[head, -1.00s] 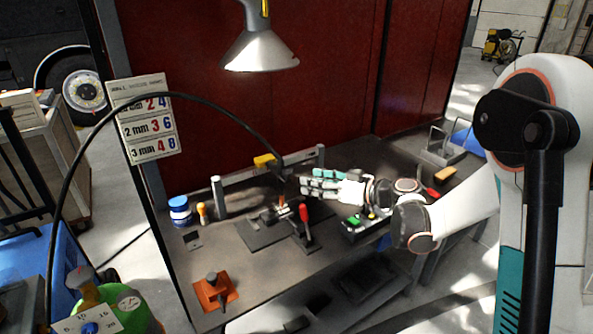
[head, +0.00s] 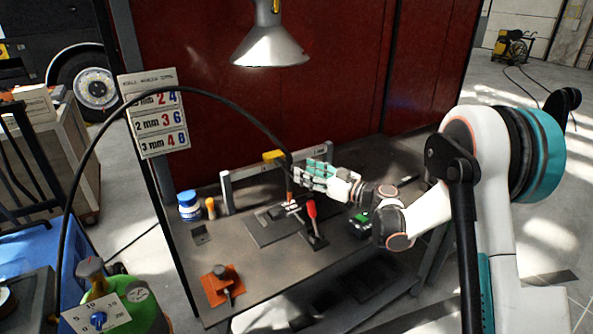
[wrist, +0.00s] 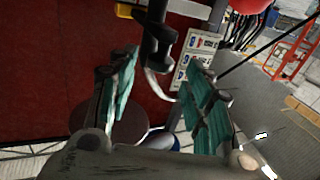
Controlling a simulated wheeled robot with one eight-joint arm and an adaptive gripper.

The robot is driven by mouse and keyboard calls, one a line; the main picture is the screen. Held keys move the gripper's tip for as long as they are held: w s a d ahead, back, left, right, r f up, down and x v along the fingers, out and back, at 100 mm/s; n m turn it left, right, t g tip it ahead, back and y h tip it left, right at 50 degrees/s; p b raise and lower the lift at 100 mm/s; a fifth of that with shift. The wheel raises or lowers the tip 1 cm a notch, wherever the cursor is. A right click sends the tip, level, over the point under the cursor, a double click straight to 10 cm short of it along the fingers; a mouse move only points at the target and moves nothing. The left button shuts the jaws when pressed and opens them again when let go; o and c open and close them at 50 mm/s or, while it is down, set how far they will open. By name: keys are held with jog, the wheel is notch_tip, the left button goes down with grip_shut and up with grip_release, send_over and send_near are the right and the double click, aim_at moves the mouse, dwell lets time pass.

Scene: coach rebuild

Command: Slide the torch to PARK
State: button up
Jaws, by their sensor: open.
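The torch (head: 287,161) is a dark body at the end of the black cable, beside a yellow block (head: 273,157) on the grey rail frame (head: 240,179) at the back of the bench. A copper-coloured tip points down below it. My gripper (head: 298,176) is open, with white and teal fingers, just right of the torch. In the wrist view, the open teal fingers (wrist: 160,75) have the dark torch body (wrist: 157,38) ahead between their tips. I cannot tell whether they touch it. I cannot read a PARK mark.
A red-handled clamp (head: 311,209) stands below my gripper. A blue-lidded jar (head: 188,206) and an orange bottle (head: 211,208) are at the bench's left. A lamp (head: 270,47) hangs above.

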jog(key=shift+b+x, duration=0.35)
jog(key=shift+x, duration=2.05)
grip_shut()
